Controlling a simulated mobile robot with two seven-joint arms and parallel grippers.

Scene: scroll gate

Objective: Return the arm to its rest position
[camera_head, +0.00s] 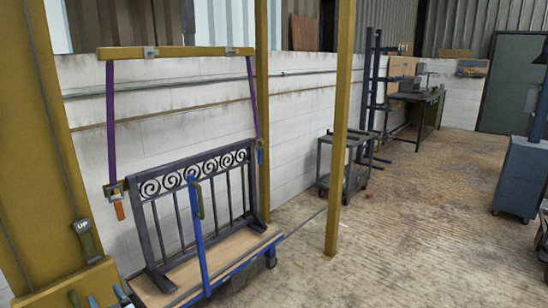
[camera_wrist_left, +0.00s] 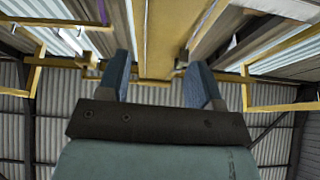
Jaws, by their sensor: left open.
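My left gripper (camera_head: 108,297) shows only as blue fingertips at the bottom left edge of the head view, in front of the cart's near end. In the left wrist view my left gripper (camera_wrist_left: 158,75) has its two blue fingers spread apart, with nothing between them. It points up toward yellow beams and the roof. A dark scroll gate (camera_head: 198,165) stands upright on a cart with a wooden deck (camera_head: 232,248). My right gripper is in neither view.
A yellow lifting bar (camera_head: 175,52) with purple straps (camera_head: 111,125) hangs above the gate. A yellow column (camera_head: 30,150) with an "UP" control (camera_head: 86,238) stands at the left. A yellow post (camera_head: 341,130) stands right of the cart. The floor (camera_head: 410,220) is clear at centre right.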

